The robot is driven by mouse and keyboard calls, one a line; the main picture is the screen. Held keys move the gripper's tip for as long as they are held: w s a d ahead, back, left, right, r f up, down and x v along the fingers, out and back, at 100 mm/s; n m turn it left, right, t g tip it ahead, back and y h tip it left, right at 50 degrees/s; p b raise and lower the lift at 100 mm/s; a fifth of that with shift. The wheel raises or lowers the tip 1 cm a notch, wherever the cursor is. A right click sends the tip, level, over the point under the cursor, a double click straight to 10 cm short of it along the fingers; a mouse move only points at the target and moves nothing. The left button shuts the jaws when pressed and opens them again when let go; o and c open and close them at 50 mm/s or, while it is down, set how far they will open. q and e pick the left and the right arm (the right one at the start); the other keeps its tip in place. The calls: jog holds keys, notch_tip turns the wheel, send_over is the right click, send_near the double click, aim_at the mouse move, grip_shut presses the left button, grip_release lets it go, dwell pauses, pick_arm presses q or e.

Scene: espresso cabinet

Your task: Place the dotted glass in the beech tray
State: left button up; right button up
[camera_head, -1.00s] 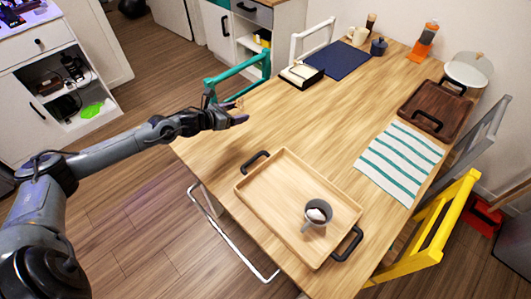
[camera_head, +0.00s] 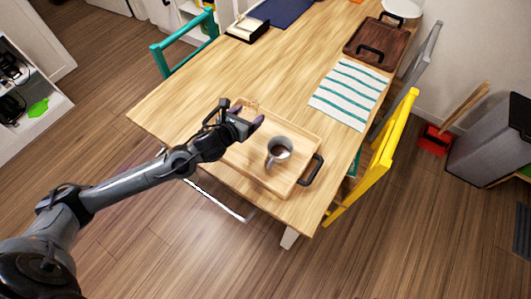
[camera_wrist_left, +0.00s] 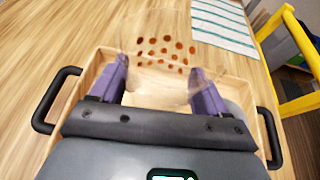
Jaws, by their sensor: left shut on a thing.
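The dotted glass, clear with orange-brown dots, is between the fingers of my left gripper (camera_head: 244,113). In the left wrist view the glass (camera_wrist_left: 165,47) shows its dots just beyond the fingertips (camera_wrist_left: 158,72). In the head view it is a faint shape (camera_head: 251,104) at the tips. The beech tray (camera_head: 241,161) lies on the table under my left gripper, with black handles. The glass appears over the tray's far end; its height above the tray is hard to tell. My right gripper is not in view.
A grey mug (camera_head: 279,152) stands in the tray near its right handle. A green-striped cloth (camera_head: 344,94) and a dark wooden tray (camera_head: 375,43) lie farther along the table. A yellow chair (camera_head: 385,150) stands at the table's right edge.

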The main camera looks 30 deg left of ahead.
pick_arm(q)
jog(key=d+r+h, duration=0.1)
jog(key=d, duration=0.6)
jog(key=shift+m, duration=0.5)
jog(key=a+f, duration=0.2)
jog(key=a, duration=0.1)
jog(key=a+f, duration=0.2)
jog(key=a, duration=0.2)
jog(key=a+f+b, duration=0.1)
jog(key=a+f, duration=0.1)
jog(key=a, duration=0.1)
jog(key=shift+a, duration=0.35)
jog(key=shift+f+b, duration=0.6)
jog(key=shift+f, duration=1.45)
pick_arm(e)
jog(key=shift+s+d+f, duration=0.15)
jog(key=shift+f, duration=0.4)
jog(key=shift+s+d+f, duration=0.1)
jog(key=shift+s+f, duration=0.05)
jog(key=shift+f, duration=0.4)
pick_arm(q)
jog(key=shift+w, duration=0.1)
jog(key=shift+f, duration=0.15)
jog(key=o, duration=1.2)
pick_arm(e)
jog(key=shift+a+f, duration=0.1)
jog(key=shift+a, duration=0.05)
